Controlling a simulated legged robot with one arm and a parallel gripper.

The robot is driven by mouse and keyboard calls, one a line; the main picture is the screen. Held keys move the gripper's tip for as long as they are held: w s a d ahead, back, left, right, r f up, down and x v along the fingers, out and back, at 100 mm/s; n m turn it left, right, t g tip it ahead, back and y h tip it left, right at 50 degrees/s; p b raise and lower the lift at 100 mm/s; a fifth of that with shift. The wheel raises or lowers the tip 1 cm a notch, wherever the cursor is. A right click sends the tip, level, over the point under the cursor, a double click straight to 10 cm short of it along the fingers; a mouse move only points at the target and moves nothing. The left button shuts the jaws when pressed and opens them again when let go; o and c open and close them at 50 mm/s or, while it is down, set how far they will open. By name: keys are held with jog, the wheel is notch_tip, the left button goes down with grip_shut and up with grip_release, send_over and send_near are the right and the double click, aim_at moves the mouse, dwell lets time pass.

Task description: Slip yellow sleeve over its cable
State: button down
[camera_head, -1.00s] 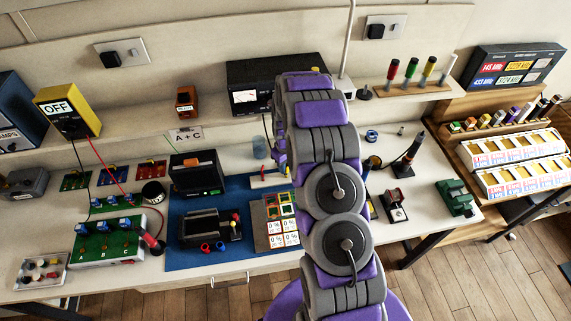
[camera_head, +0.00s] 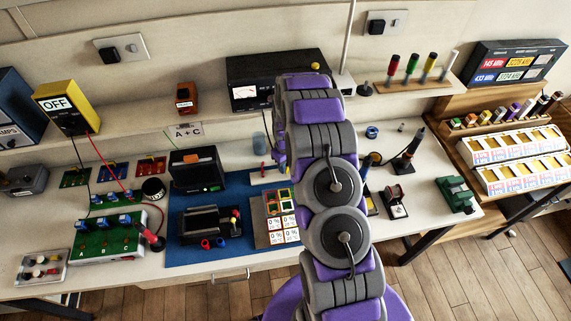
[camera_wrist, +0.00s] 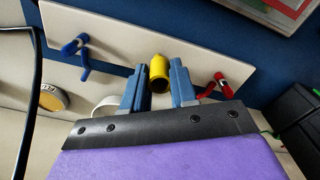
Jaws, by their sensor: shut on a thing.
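My gripper (camera_wrist: 160,87) is shut on the yellow sleeve (camera_wrist: 158,72), a short cylinder between its two blue-grey fingers in the wrist view. The sleeve's near end looks dark. Behind it is a white board (camera_wrist: 115,38), with a blue forked piece (camera_wrist: 76,52) at left and a red forked piece (camera_wrist: 217,86) at right. I cannot make out a yellow cable; the sleeve and fingers cover that part of the board. In the head view the white board (camera_head: 262,179) is partly behind my arm, and the fingers are hidden.
A blue mat (camera_head: 180,256) holds a black device (camera_head: 209,223), loose red and blue rings (camera_head: 212,243) and a panel of small labelled squares (camera_head: 279,220). A black box with a screen (camera_head: 197,169) stands behind. In the wrist view, a black cable (camera_wrist: 34,85) runs at left and a dark box (camera_wrist: 298,120) sits at right.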

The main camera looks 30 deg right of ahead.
jog(key=shift+f, duration=0.9)
jog(key=c, duration=0.8)
grip_release()
notch_tip(320, 180, up, 17)
jog(key=p, duration=0.2)
jog(key=shift+s, duration=0.15)
jog(key=shift+r, duration=0.1)
